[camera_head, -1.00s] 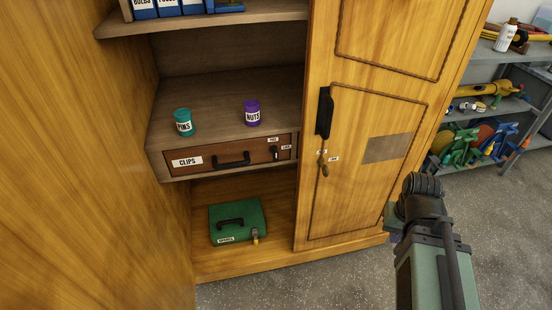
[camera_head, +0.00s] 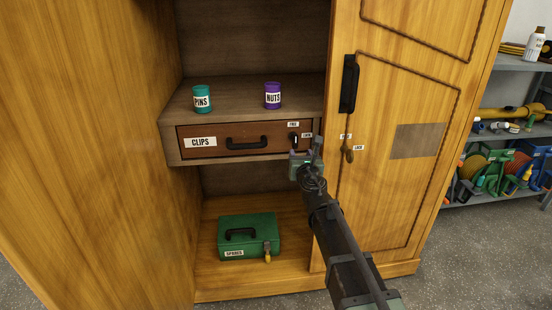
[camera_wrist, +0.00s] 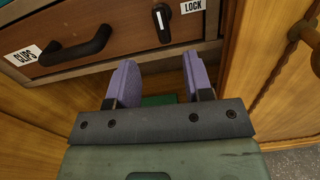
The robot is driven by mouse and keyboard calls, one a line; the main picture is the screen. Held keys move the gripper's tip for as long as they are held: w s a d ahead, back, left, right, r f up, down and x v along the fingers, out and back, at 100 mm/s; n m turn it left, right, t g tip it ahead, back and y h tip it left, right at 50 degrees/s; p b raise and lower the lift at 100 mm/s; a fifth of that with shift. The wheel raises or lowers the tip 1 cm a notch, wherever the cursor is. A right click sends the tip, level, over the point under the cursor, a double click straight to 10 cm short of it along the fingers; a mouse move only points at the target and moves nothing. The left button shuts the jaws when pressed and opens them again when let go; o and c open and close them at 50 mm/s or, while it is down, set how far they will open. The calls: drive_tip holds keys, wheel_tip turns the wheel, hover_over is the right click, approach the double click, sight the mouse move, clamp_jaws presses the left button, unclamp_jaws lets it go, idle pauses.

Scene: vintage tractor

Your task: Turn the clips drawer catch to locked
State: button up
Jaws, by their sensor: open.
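The clips drawer (camera_head: 220,145) is shut in the wooden cabinet and carries a CLIPS label and a black handle (camera_head: 246,142). Its catch (camera_wrist: 162,24) is a small black knob with a white pointer line standing nearly upright in the wrist view. A LOCK label (camera_wrist: 193,6) sits to its right. In the head view the catch (camera_head: 293,138) shows just above my gripper, with a FREE label above it. My gripper (camera_wrist: 160,82) is open and empty, its two purple fingers below the catch and apart from it.
A teal PINS can (camera_head: 202,98) and a purple NUTS can (camera_head: 272,95) stand on the shelf above the drawer. A green SPARES case (camera_head: 249,236) sits below. The cabinet door (camera_head: 400,150), with its own latch (camera_head: 348,150), is close on the right.

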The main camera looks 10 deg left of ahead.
sight(296, 142)
drive_tip(key=shift+n, duration=0.4)
drive_tip(key=x, duration=1.1)
drive_tip(key=shift+d, duration=0.1)
drive_tip(key=shift+c, duration=0.5)
clamp_jaws()
